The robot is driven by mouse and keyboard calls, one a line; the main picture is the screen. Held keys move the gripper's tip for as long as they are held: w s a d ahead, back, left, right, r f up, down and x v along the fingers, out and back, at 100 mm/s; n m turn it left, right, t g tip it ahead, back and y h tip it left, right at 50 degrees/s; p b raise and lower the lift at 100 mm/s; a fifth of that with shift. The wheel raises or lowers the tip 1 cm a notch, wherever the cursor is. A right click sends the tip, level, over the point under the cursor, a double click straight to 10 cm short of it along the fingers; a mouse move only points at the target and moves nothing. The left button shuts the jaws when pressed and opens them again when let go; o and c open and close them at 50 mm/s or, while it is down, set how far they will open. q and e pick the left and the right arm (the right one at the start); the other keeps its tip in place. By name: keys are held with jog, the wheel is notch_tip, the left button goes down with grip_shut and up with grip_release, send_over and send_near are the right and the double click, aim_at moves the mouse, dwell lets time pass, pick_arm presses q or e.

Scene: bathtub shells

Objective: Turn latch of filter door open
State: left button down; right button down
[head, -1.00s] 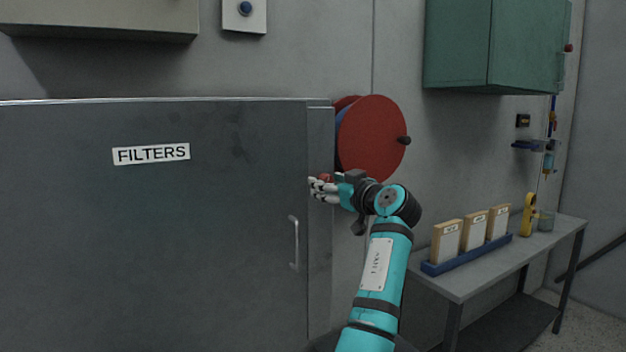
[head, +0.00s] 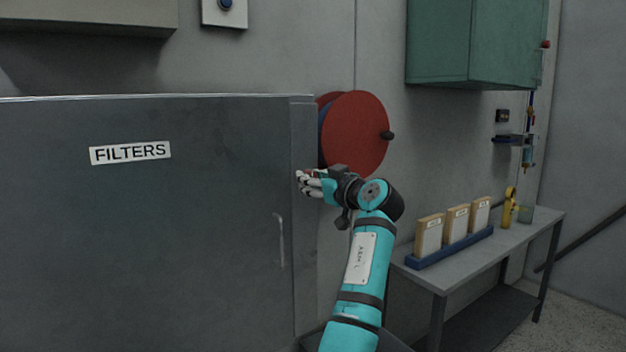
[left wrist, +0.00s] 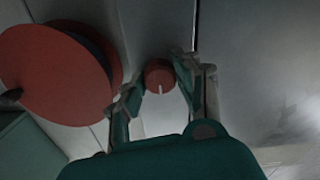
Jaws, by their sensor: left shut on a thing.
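The grey filter cabinet (head: 200,230) fills the left of the head view. Its door carries a FILTERS label (head: 130,152) and a vertical handle (head: 281,240) near the right edge. The latch is a round red knob with a white line, seen in the left wrist view (left wrist: 159,72) between my fingers. The line points toward my palm there. My left gripper (head: 303,182) is at the cabinet's right edge, above handle height, shut on this knob; its fingers (left wrist: 158,82) lie on either side of it. In the head view the fingers mostly hide the knob. My right gripper is out of view.
A large red reel (head: 357,135) is on the wall just behind my left gripper, close to it. A grey bench (head: 480,262) at right holds a blue tray (head: 452,250) with several filters. A green cabinet (head: 475,42) hangs above.

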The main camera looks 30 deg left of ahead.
pick_arm(q)
jog(key=m+p, duration=0.3)
jog(key=m, duration=0.1)
jog(key=m+p, duration=0.2)
jog(key=m, duration=0.3)
jog(key=m+p, duration=0.3)
jog(key=m, duration=0.1)
jog(key=shift+r+m+p, duration=0.25)
jog(key=shift+m+p, duration=0.05)
jog(key=shift+p, duration=0.05)
jog(key=shift+f+m+p, duration=0.1)
jog(key=shift+m+p, duration=1.45)
jog(key=shift+m, duration=0.55)
jog(key=c, duration=0.9)
grip_release()
jog(key=shift+f, duration=0.15)
jog(key=shift+c, duration=0.2)
